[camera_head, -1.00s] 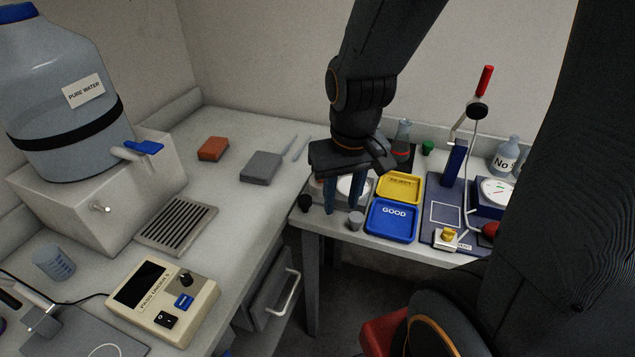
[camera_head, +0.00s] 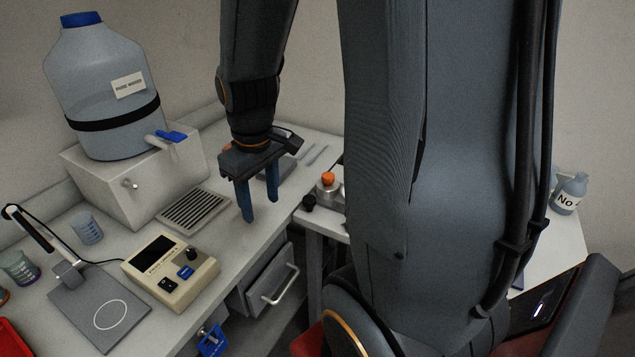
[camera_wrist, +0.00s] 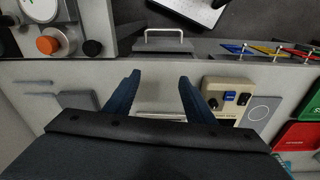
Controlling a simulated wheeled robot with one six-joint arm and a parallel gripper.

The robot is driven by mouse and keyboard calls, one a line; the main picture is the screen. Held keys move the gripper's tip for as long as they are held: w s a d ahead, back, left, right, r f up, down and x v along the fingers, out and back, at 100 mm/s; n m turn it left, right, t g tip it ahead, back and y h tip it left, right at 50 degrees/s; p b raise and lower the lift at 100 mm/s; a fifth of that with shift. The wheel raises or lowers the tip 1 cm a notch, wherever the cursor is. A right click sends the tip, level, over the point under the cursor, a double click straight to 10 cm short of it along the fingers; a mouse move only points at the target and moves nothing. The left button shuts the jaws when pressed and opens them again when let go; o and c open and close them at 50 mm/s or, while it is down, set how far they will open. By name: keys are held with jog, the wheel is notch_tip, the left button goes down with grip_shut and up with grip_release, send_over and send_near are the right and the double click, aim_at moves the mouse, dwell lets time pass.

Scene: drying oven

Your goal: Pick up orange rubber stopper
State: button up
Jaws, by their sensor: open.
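The orange rubber stopper (camera_head: 327,178) is on the side table, just left of my large arm link, above a grey round piece. It also shows in the wrist view (camera_wrist: 47,44) at the upper left, beside a black stopper (camera_wrist: 92,47). My gripper (camera_head: 261,208) is open and empty, its blue fingers pointing down over the front edge of the main bench, left of the orange stopper. In the wrist view the two fingers (camera_wrist: 160,77) are spread with nothing between them.
The black stopper (camera_head: 309,201) stands near the side table's corner. A beige control box (camera_head: 170,270), a vent grille (camera_head: 193,209) and a water bottle (camera_head: 104,90) stand left. A drawer handle (camera_head: 281,285) sticks out below. My arm link hides much of the side table.

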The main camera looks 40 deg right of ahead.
jog(key=w+d+r+n, duration=0.1)
jog(key=w+d+n, duration=0.4)
jog(key=d, duration=0.7)
jog(key=n+g, duration=0.1)
jog(key=n, duration=0.4)
send_over(326, 175)
jog(key=shift+s+r, duration=0.2)
jog(key=shift+s, duration=0.05)
jog(key=shift+d+f, duration=0.15)
jog(key=shift+f+p, duration=0.3)
jog(key=shift+f, duration=0.1)
jog(key=shift+w+f+p, duration=0.15)
jog(key=shift+f+p, duration=1.1)
jog(key=shift+f, duration=2.05)
jog(key=c, duration=1.2)
